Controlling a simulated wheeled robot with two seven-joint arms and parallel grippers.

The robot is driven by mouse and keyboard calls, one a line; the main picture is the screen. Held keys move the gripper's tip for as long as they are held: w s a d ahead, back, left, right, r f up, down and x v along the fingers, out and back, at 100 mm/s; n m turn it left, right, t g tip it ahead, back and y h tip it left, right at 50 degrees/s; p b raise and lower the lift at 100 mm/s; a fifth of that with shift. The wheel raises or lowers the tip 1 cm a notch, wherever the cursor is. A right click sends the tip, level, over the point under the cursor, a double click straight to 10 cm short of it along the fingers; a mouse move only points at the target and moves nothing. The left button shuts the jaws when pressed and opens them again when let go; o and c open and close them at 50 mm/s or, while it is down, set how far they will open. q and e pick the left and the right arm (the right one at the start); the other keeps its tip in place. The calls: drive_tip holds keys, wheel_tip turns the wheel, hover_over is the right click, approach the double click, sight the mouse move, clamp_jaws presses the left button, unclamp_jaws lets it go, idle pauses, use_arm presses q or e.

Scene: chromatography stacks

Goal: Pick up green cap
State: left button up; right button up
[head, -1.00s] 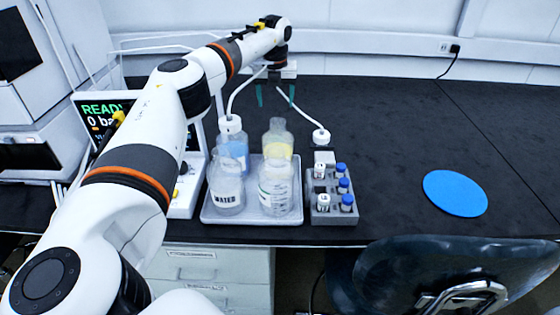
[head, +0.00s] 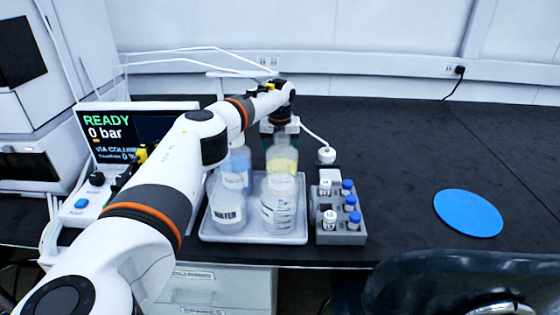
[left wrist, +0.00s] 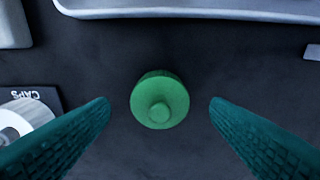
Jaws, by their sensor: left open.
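The green cap (left wrist: 160,100) rests on the black bench, centred in the left wrist view. In the head view my left gripper (head: 280,128) is low behind the bottles, and the cap is hidden there. My right gripper is not in view.
A grey tray (head: 207,233) holds several bottles in front of the gripper. A vial rack (head: 341,238) stands right of it. A white cap with a tube (head: 326,156) lies near the gripper. A blue disc (head: 468,213) lies on clear bench at right.

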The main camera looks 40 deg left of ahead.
use_arm(q)
wheel_tip(320, 180, down, 3)
drive_tip(key=shift+w+a+r, duration=0.1)
drive_tip(key=shift+w, duration=0.05)
drive_tip(key=c, duration=1)
drive_tip(key=shift+r, duration=0.1)
